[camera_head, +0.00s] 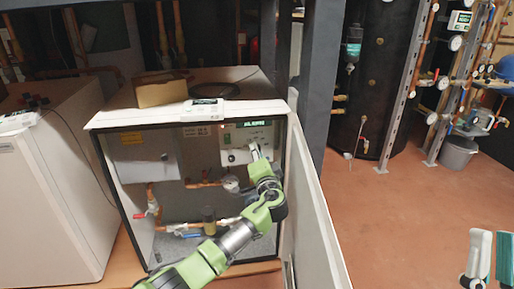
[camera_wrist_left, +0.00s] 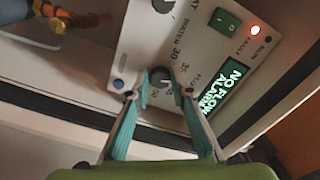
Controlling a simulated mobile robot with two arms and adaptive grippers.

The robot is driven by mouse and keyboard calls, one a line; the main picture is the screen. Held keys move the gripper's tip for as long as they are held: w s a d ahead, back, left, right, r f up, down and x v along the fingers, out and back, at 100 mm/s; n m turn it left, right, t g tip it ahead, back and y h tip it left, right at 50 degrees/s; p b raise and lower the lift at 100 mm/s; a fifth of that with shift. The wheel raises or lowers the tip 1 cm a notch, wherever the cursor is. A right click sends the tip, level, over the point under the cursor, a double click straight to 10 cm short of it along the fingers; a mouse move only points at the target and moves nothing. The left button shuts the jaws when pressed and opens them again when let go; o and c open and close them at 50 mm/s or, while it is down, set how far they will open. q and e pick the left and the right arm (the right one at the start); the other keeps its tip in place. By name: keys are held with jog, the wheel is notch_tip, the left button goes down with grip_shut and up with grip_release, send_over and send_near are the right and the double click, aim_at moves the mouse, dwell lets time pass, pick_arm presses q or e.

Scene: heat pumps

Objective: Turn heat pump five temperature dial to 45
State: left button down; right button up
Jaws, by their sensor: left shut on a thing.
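The heat pump (camera_head: 190,200) stands open at the front, with its white control panel (camera_head: 235,136) inside at the upper right. My left gripper (camera_head: 254,153) reaches up to this panel. In the left wrist view, the dark temperature dial (camera_wrist_left: 159,78) sits between the teal fingertips of my left gripper (camera_wrist_left: 160,92), which are shut on it. Numbers such as 30 and 35 are printed around the dial; its exact setting cannot be read. The green display (camera_wrist_left: 224,88) reads "NO FLOW ALARM". My right gripper (camera_head: 492,240) is open and empty at the lower right.
A green switch (camera_wrist_left: 223,22) and a lit red lamp (camera_wrist_left: 255,30) are on the panel. An open white door panel (camera_head: 312,215) stands right of my left arm. A cardboard box (camera_head: 161,92) lies on top. Open floor (camera_head: 405,215) is at right.

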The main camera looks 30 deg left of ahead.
jog(key=w+f+g+h+p, duration=0.25)
jog(key=f+g, duration=0.35)
jog(key=f, duration=0.4)
jog(key=w+f+g+h+p, duration=0.2)
jog(key=w+f+g, duration=0.3)
jog(key=f, duration=0.5)
pick_arm(q)
jog(key=shift+d+r+m+p, duration=0.1)
jog(key=shift+m+p, duration=0.7)
jog(key=shift+m, duration=2.05)
jog(key=shift+r+m+p, duration=0.1)
jog(key=shift+m+p, duration=0.7)
jog(key=shift+m, duration=2.05)
pick_arm(e)
jog(key=s+d+f+g+h, duration=0.1)
jog(key=s+d+f+g, duration=0.2)
jog(key=s+f+g, duration=0.2)
jog(key=s+d+f+m+g+h, duration=0.1)
jog(key=s+d+f+g, duration=0.2)
jog(key=s+f, duration=0.6)
jog(key=shift+s+d+f+g+h, duration=0.3)
jog(key=shift+s+g, duration=0.4)
jog(key=shift+g, duration=0.7)
jog(key=shift+r, duration=0.1)
pick_arm(q)
jog(key=c, duration=1.8)
grip_release()
jog(key=shift+w, duration=0.1)
